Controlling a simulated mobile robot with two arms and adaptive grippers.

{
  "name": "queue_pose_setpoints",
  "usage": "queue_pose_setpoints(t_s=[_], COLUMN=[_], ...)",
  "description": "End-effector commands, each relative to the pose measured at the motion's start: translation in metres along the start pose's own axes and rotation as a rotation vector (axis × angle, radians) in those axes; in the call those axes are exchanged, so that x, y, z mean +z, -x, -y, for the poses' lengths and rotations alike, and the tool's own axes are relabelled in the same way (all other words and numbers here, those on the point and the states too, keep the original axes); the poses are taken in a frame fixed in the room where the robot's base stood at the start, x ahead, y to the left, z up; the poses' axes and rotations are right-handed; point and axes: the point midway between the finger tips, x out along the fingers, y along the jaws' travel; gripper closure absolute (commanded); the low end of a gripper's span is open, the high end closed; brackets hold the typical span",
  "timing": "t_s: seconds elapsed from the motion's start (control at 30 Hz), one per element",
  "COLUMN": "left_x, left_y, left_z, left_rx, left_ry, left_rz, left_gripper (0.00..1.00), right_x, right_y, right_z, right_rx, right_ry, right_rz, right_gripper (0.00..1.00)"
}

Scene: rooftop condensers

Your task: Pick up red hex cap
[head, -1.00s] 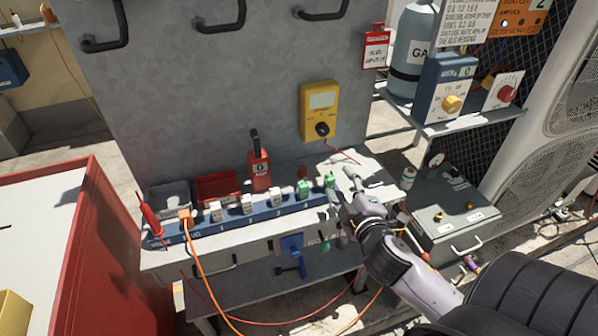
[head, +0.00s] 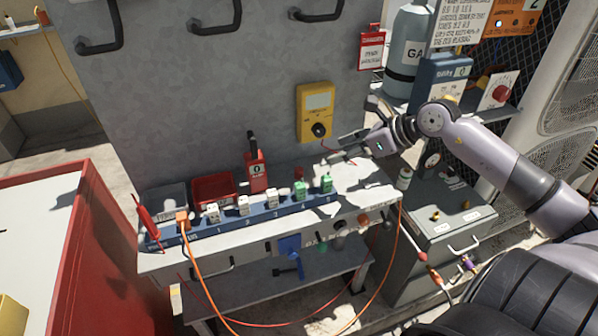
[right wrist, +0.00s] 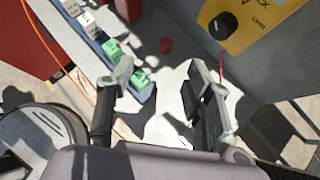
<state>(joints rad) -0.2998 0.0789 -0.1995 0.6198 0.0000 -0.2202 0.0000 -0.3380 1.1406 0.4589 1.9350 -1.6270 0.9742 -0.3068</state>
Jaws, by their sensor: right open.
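The red hex cap (right wrist: 166,45) shows in the right wrist view as a small dark red piece on the pale bench top, near the green blocks. In the head view it is a small red spot (head: 299,171) behind the green blocks, near the foot of the grey panel. My right gripper (head: 336,152) is over the right end of the bench, to the right of the cap and below the yellow meter. In the wrist view its fingers (right wrist: 160,76) are spread and empty, with the cap ahead of the gap between them. My left gripper is not in view.
A blue strip (head: 230,225) with white and green blocks runs along the bench front. A red padlock-like device (head: 256,172) stands left of the cap. The yellow meter (head: 316,112) hangs on the panel, with a red lead below. Grey and red bins (head: 213,188) stand farther left.

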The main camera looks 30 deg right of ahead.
Motion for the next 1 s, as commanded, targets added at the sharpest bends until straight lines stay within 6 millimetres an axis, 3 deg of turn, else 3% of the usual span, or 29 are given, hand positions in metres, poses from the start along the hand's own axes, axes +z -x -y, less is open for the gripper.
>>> queue_pose_setpoints(t_s=[0.13, 0.27, 0.67, 1.0], left_x=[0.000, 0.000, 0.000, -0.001], left_y=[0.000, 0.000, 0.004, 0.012], left_z=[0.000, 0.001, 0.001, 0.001], left_rx=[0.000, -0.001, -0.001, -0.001], left_ry=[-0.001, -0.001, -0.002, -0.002], left_rz=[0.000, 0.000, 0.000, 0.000], left_gripper=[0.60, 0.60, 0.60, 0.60], right_x=[-0.007, -0.008, -0.010, -0.013], right_y=[0.007, -0.003, -0.050, -0.101], right_z=[0.015, 0.015, 0.017, 0.018], right_rx=[-0.041, -0.041, -0.041, -0.040], right_ry=[0.046, 0.048, 0.043, 0.041], right_rz=[-0.074, -0.079, -0.073, -0.073], right_gripper=[0.53, 0.53, 0.53, 0.53])
